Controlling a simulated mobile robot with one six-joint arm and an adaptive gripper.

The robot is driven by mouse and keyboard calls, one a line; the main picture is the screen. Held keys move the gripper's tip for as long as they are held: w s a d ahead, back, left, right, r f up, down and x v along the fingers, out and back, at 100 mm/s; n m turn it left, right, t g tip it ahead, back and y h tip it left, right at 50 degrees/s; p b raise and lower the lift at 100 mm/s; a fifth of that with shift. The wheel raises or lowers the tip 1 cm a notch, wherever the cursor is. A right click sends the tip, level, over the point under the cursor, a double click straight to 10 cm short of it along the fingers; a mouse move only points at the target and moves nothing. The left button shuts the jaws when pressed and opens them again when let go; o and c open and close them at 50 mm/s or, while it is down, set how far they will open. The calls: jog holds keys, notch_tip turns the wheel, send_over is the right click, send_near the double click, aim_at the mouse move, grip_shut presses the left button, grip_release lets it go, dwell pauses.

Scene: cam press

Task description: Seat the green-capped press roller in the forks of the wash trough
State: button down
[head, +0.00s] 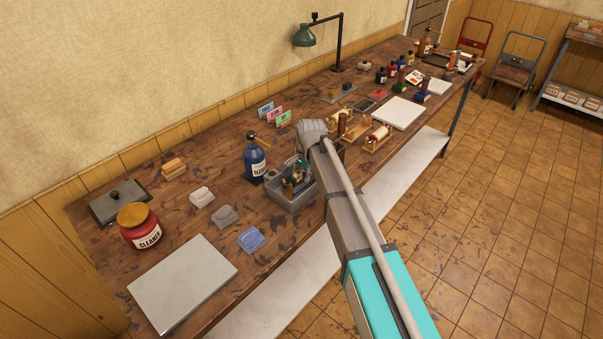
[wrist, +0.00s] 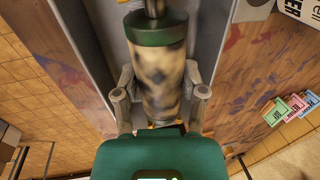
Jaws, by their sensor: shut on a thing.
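The press roller (wrist: 157,80) has a dark green cap at its far end and a pale body with dark smudges. In the wrist view it lies between the two fingers of my gripper (wrist: 160,97), which is shut on its body. The grey wash trough (head: 292,201) stands on the bench in the head view, with my gripper (head: 299,176) over it. Its grey wall (wrist: 97,45) also shows beyond the roller in the wrist view. Small brass-coloured parts show in the trough, but the forks are not clear. I cannot tell whether the roller touches them.
A blue cleaner bottle (head: 255,162) stands close to the trough's left. Upright coloured cards (head: 275,115) stand behind it. Wooden stands with rollers (head: 377,138) are to the right.

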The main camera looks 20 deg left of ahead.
aim_at(302, 170)
jog(key=shift+c, duration=0.4)
grip_release()
jog(key=shift+r, duration=0.1)
notch_tip(302, 170, up, 10)
jog(key=p, duration=1)
jog(key=shift+f, duration=0.2)
dwell(0.8)
jog(key=s+d+f+n+h, duration=0.1)
jog(key=s+d, duration=0.2)
jog(key=d, duration=0.9)
jog(key=s+d+n, duration=0.1)
jog(key=s+d, duration=0.1)
jog(key=d, duration=1.1)
jog(key=s+d+n, duration=0.1)
jog(key=s+d, duration=0.5)
jog(key=d, duration=0.3)
jog(key=s+d+n+h+b, duration=0.1)
jog(key=s+d, duration=0.4)
jog(key=d, duration=0.4)
jog(key=shift+s+d+f+g, duration=0.35)
jog(key=shift+s+d+g, duration=0.05)
